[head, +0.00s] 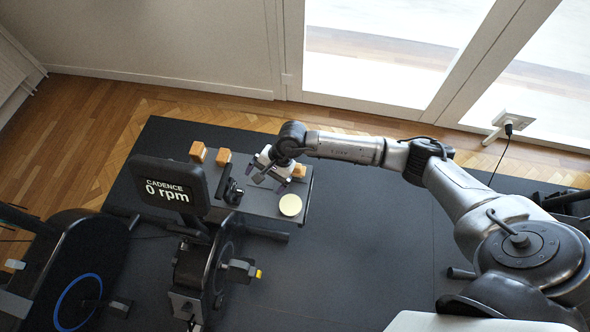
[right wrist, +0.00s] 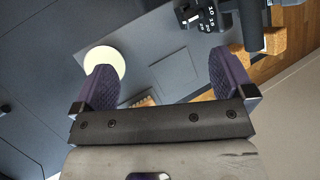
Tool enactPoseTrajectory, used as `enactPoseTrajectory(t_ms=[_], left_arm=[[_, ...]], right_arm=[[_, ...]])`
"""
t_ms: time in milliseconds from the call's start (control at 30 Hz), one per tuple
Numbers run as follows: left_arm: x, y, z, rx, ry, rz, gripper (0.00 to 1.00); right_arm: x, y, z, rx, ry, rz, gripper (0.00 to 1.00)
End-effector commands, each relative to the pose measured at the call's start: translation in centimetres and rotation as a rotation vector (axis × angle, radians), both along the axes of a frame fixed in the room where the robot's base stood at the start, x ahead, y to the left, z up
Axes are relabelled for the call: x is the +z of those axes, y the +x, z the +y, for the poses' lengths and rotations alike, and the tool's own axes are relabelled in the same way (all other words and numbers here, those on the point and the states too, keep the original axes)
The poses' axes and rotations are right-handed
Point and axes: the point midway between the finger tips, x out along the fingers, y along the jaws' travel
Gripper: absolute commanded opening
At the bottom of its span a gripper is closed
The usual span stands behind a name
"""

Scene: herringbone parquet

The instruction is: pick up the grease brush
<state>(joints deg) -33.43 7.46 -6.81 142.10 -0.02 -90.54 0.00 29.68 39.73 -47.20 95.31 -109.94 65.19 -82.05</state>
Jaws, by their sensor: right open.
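My right gripper (head: 268,183) is over the dark grey bench (head: 258,207). In the right wrist view its two purple fingers (right wrist: 162,62) are wide apart, with nothing held between them. A small tan, bristle-like piece (right wrist: 145,102) shows low between the fingers, close to the gripper's palm bar. It may be the grease brush, but most of it is hidden behind the bar. I cannot make out the brush in the head view. My left gripper is not in view.
A pale yellow disc (head: 290,205) lies on the bench, partly behind the left finger in the wrist view. Several orange-brown blocks (head: 197,152) stand along the far side. A black device (head: 232,190) with numbers and a cadence display (head: 170,189) are to the left.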

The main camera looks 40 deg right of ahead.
Motion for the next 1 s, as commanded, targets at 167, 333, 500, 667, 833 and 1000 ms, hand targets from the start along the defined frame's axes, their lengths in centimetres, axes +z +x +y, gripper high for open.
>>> enactPoseTrajectory(t_ms=[167, 333, 500, 667, 833, 1000], left_arm=[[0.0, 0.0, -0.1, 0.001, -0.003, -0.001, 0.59], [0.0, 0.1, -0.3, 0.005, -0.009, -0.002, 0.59], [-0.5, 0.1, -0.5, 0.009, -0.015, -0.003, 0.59], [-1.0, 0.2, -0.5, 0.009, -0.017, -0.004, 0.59], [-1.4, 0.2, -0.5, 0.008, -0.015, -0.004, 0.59], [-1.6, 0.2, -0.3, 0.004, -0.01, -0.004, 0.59]], right_arm=[[-0.7, 1.4, -8.0, 0.133, -0.359, 0.013, 1.0], [-0.7, 1.7, -11.9, 0.187, -0.524, 0.047, 1.0], [-2.8, 1.7, -13.0, 0.201, -0.569, 0.062, 1.0], [-5.7, 1.7, -12.9, 0.201, -0.568, 0.062, 1.0], [-7.9, 1.8, -12.9, 0.198, -0.565, 0.061, 1.0], [-8.8, 1.8, -12.9, 0.2, -0.565, 0.059, 1.0]])
